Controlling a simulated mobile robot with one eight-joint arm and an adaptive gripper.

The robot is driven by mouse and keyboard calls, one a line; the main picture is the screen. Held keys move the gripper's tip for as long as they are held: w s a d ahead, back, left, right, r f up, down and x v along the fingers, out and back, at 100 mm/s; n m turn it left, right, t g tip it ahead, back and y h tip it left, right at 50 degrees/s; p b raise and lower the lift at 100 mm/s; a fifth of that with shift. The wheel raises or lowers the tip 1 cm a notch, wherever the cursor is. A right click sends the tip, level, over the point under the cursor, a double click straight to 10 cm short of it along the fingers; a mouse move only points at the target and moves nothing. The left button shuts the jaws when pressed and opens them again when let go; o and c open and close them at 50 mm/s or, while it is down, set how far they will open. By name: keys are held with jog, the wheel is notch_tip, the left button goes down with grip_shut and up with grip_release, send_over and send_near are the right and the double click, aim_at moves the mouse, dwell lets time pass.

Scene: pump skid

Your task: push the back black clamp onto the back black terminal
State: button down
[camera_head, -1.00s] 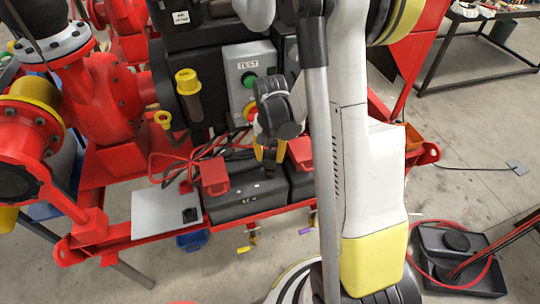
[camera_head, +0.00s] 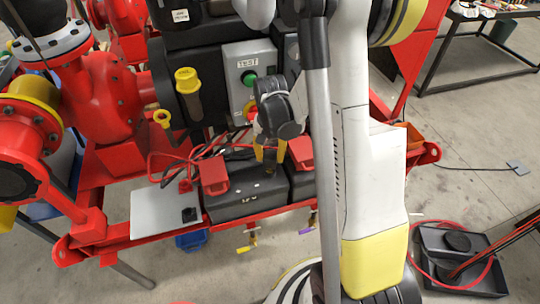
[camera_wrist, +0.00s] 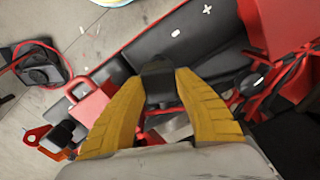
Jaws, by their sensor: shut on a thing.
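My gripper (camera_wrist: 160,76) is shut on a black clamp (camera_wrist: 157,86), which stands between its two yellow fingertips in the wrist view. The clamp's far end is over or against the top of a black battery (camera_wrist: 205,35); I cannot tell whether it touches. The black terminal is hidden behind the clamp and fingers. In the head view my gripper (camera_head: 269,154) is low over the battery (camera_head: 245,196), between two red blocks, and the clamp is too small to make out there.
A red block (camera_head: 214,175) sits on the battery, and another (camera_head: 301,150) is to the right. Red and black cables (camera_head: 180,155) run behind. A white plate (camera_head: 160,212) lies left, on the red skid frame. The TEST panel (camera_head: 250,75) stands behind my gripper.

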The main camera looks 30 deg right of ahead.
jog(key=shift+f+b, duration=1.35)
jog(key=shift+f, duration=0.15)
jog(key=c, duration=0.9)
grip_release()
jog(key=shift+r, duration=0.15)
notch_tip(320, 180, up, 12)
jog(key=shift+f, duration=0.1)
jog(key=s+a+r+n+t, duration=0.2)
jog(key=s+a+r, duration=0.1)
jog(key=a, duration=0.1)
jog(key=s+a+r+n+t, duration=0.2)
jog(key=s+a+r+n, duration=0.1)
jog(key=s+a, duration=0.1)
jog(key=s+a+r+n+t, duration=0.2)
jog(key=s+a+r+t, duration=0.1)
jog(key=s+a, duration=0.1)
jog(key=shift+a+r+n, duration=0.2)
jog(key=shift+a+n, duration=0.1)
jog(key=shift+a, duration=0.45)
